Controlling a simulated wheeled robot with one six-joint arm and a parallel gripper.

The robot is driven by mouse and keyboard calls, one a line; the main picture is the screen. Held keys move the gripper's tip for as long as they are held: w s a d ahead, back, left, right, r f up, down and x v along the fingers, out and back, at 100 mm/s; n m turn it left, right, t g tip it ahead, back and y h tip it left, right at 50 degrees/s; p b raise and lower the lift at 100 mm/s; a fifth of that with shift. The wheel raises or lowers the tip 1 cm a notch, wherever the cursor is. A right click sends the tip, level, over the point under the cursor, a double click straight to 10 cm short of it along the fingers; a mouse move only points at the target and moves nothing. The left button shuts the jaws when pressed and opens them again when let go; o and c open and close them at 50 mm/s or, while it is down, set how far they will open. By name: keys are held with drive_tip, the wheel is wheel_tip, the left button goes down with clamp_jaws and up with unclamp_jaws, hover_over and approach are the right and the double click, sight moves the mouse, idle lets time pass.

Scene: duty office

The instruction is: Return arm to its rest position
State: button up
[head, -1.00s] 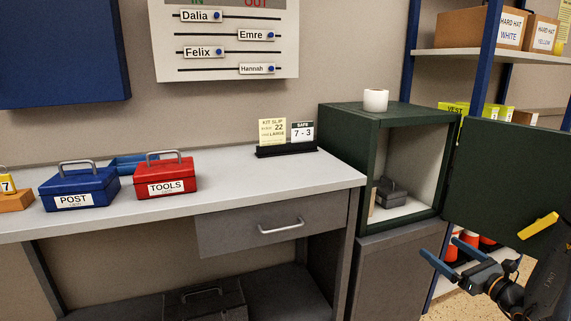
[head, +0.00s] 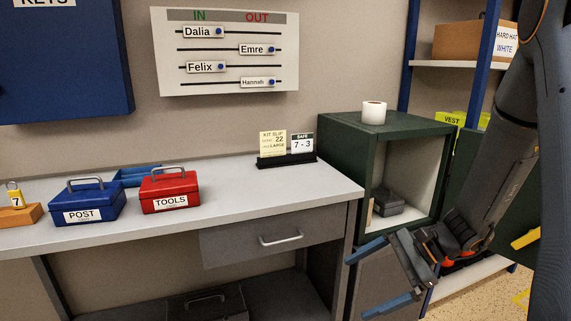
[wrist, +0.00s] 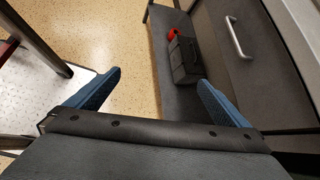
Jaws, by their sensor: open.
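My gripper (head: 378,274) is at the lower right of the head view, in front of the cabinet under the green safe. Its blue fingers are spread wide with nothing between them. In the wrist view my gripper (wrist: 157,92) also shows open and empty, with the speckled floor and a low shelf beyond it. My arm rises along the right side of the head view and hides part of the safe's open door and the shelving.
The green safe (head: 350,150) stands open with a dark grey case (head: 388,203) inside. Left of it, the desk (head: 255,196) carries a blue POST box (head: 85,203) and a red TOOLS box (head: 168,190). The desk drawer (head: 250,243) is shut. A dark case (wrist: 184,60) lies on the lower shelf.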

drive_tip(key=s+r+n+h+p, duration=0.2)
drive_tip(key=s+r+n+h, duration=0.2)
drive_tip(key=s+n, duration=0.3)
drive_tip(key=s+r+n+g+h+p, duration=0.1)
drive_tip(key=s+r+n+h+p, duration=0.1)
drive_tip(key=s+r+n+h, duration=0.2)
drive_tip(key=s+n+h, duration=0.2)
drive_tip(key=s+n, duration=0.1)
drive_tip(key=n, duration=0.1)
drive_tip(key=shift+s+d+r, duration=0.3)
drive_tip(key=shift+d+r, duration=0.05)
drive_tip(key=shift+r, duration=0.05)
